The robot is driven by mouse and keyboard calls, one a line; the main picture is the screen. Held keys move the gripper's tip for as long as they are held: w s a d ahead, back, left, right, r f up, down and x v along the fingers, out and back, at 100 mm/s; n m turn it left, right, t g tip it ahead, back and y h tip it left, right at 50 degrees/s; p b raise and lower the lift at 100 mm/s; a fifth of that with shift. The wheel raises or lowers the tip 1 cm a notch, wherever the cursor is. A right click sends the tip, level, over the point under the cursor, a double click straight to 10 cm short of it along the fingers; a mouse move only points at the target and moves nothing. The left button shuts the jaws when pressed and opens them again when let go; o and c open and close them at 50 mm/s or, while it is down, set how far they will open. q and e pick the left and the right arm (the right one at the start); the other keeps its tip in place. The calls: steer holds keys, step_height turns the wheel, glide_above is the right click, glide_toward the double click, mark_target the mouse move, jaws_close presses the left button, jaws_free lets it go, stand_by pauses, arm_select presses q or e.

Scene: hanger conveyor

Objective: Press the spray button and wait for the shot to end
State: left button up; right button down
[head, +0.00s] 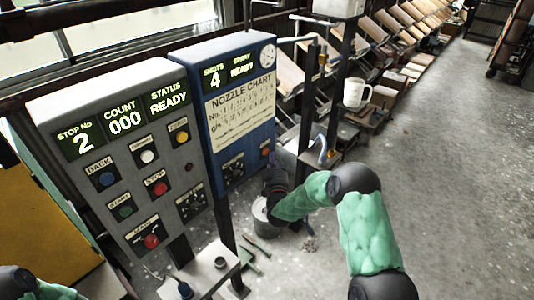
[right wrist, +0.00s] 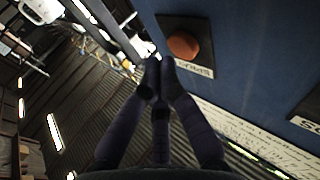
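The spray button is an orange-red knob on a dark square plate on the blue panel (head: 226,130). It shows small in the head view (head: 265,153) and close up in the right wrist view (right wrist: 183,46), with its label just below. My right gripper (right wrist: 160,64) has its dark fingers together with nothing between them. Its tips are beside the button, and I see no contact. In the head view the right gripper (head: 274,170) is at the panel's lower right edge. The blue panel's display (head: 230,75) reads shots 4, spray ready. My left gripper is out of view.
The grey control panel (head: 130,165) at left shows stop 2, count 000, status ready. A white mug (head: 356,93) hangs or stands by the rail at right. The floor at right is open.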

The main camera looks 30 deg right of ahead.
steer(key=shift+w+a+b, duration=0.15)
steer(key=shift+w+b, duration=0.15)
steer(key=shift+w+a+b, duration=0.15)
steer(key=shift+w+b, duration=0.2)
steer(key=shift+w, duration=0.1)
stand_by(0.8)
steer(key=shift+s, duration=0.1)
steer(key=shift+s+d, duration=0.3)
steer(key=shift+s, duration=0.4)
steer(key=s, duration=0.1)
steer(key=s+d, duration=0.1)
steer(key=s, duration=0.1)
steer(key=s+d+b, duration=0.1)
steer(key=shift+s, duration=0.35)
stand_by(0.3)
stand_by(0.7)
